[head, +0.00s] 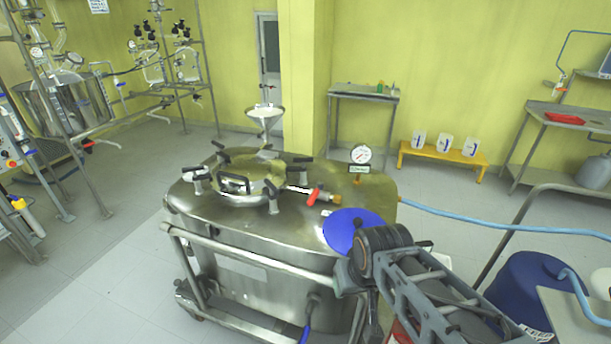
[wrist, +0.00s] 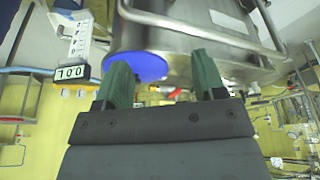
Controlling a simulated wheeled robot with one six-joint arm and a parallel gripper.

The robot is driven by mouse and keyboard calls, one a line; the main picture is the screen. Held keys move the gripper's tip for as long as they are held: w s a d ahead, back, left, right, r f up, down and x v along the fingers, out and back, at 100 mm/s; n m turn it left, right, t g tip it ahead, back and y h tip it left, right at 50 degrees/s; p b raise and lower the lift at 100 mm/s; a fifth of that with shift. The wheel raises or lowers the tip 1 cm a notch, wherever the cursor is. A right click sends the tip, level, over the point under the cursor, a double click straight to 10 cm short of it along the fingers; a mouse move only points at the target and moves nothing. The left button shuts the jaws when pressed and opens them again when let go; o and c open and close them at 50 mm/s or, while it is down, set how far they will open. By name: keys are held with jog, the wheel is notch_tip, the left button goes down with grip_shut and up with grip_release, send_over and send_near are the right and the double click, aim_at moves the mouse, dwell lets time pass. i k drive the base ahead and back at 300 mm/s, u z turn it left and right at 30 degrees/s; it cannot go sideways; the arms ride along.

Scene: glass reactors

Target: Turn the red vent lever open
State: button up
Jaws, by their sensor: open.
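The red vent lever (head: 314,196) sits on a short valve with a brass end on top of the steel vessel (head: 230,225), right of its round hatch. In the wrist view a small red part (wrist: 174,94) shows between my fingertips but farther off; it looks like the lever. My gripper (wrist: 162,72) is open, with two green fingers apart and nothing between them. It touches nothing that I can see. In the head view my arm reaches in from the lower right, and its end is right of and nearer than the lever; the fingers are hidden there.
A blue disc (head: 352,230) lies at the vessel's near right edge, beside my arm. A pressure gauge (head: 361,156) stands behind the lever. Black clamp handles ring the hatch (head: 240,183). A light blue hose (head: 500,221) runs right. A blue drum (head: 530,290) stands lower right.

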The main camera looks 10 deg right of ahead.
aim_at(320, 185)
jog(key=k, duration=0.5)
jog(key=u, duration=1.6)
jog(key=i, duration=1.05)
jog(key=z, duration=2.25)
jog(key=i, duration=0.5)
jog(key=u, duration=0.05)
